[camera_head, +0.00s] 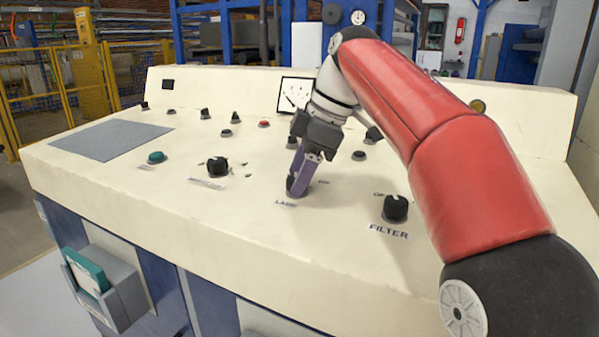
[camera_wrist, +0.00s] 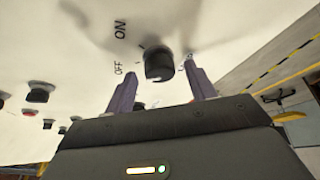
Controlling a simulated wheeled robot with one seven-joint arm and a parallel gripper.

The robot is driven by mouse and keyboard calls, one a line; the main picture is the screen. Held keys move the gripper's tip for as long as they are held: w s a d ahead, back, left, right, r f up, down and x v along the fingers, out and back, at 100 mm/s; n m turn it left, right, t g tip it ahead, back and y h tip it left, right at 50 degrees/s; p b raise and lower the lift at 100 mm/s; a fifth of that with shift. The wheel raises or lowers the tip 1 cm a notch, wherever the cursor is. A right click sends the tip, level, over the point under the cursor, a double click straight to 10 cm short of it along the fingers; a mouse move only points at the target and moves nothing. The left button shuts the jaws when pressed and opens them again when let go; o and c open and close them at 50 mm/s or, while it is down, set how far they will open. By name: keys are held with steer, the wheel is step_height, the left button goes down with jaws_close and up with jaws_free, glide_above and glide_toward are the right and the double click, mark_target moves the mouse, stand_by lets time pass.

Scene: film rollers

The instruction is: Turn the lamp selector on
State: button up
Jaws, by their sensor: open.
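The lamp selector is a black round knob on the cream panel (camera_head: 130,190). In the wrist view the knob (camera_wrist: 158,66) lies between and just beyond my two spread purple fingertips, with the words ON and OFF on its left. My gripper (camera_head: 299,180) points down over the knob, above a label that seems to read LAMP. It also shows in the wrist view (camera_wrist: 154,85), open with a gap on each side of the knob. In the head view the fingers hide most of the knob. I cannot tell which mark the knob points to.
A black FILTER knob (camera_head: 396,208) stands to the right, below my red arm. Another black knob (camera_head: 217,167) and a green button (camera_head: 156,157) stand to the left. Several small knobs and a red button (camera_head: 264,124) line the back. A gauge (camera_head: 296,92) is behind my gripper.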

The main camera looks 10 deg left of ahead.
steer(key=shift+a+f, duration=0.1)
steer(key=shift+f, duration=0.15)
steer(key=c, duration=1)
steer(key=shift+o, duration=0.2)
steer(key=shift+m, duration=0.4)
steer(key=m+t, duration=0.1)
steer(key=m, duration=0.1)
steer(key=m+t, duration=0.1)
steer(key=m, duration=0.2)
steer(key=shift+s+m+t, duration=0.25)
steer(key=shift+m+t, duration=0.05)
steer(key=shift+t, duration=0.1)
steer(key=m+t, duration=0.1)
steer(key=m, duration=0.1)
steer(key=m+t+h, duration=0.1)
steer(key=m, duration=0.2)
steer(key=shift+a+h, duration=0.1)
steer(key=shift+h, duration=0.2)
steer(key=shift+m, duration=0.4)
